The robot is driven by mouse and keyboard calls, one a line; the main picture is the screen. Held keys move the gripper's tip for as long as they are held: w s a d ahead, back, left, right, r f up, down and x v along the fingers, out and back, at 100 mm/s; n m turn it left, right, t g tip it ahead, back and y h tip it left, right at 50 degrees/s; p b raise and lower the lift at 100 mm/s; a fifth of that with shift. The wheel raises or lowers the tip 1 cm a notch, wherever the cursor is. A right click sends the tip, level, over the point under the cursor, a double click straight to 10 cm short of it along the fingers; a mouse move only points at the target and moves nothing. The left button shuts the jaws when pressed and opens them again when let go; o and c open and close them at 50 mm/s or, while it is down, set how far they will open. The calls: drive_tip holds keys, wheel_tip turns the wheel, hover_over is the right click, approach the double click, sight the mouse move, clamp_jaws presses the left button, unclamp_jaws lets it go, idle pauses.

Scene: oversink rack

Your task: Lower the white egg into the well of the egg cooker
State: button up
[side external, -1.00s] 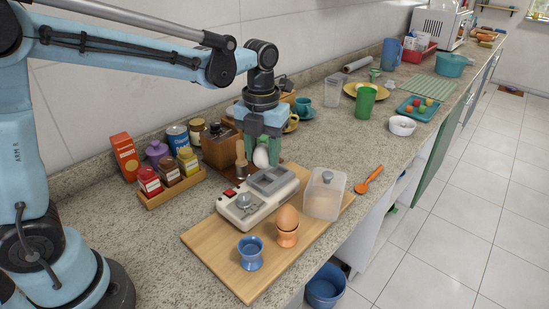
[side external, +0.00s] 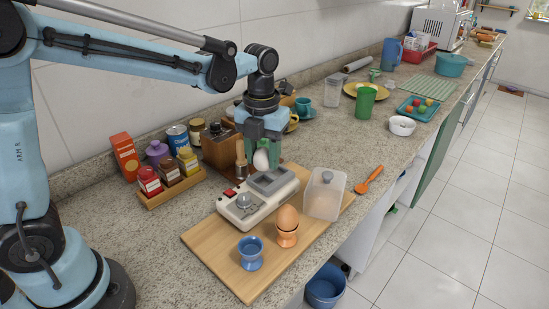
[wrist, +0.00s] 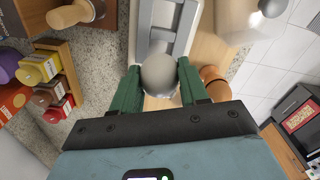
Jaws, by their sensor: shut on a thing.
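The white egg (side external: 261,160) is held upright between the green fingers of my gripper (side external: 263,153). In the wrist view the egg (wrist: 160,75) sits between both fingertips (wrist: 159,82). The egg cooker (side external: 240,218) is a white box with a red switch, a round metal knob or dome and a grey recessed top. It stands on the wooden board just below the egg. In the wrist view the grey top of the cooker (wrist: 157,43) shows beyond the egg. The egg appears above the cooker's far end, and its underside and the well beneath it are partly hidden.
A clear plastic cover (side external: 325,196) stands right of the cooker. A brown egg (side external: 287,217) in an orange cup and a blue egg cup (side external: 250,254) stand in front on the wooden board (side external: 207,244). A jar rack (side external: 172,191) and a wooden block (side external: 220,148) stand left and behind.

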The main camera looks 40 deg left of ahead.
sight(263, 168)
drive_tip(key=shift+f, duration=2)
idle(1.0)
drive_tip(key=o, duration=1.1)
drive_tip(key=shift+o, duration=0.2)
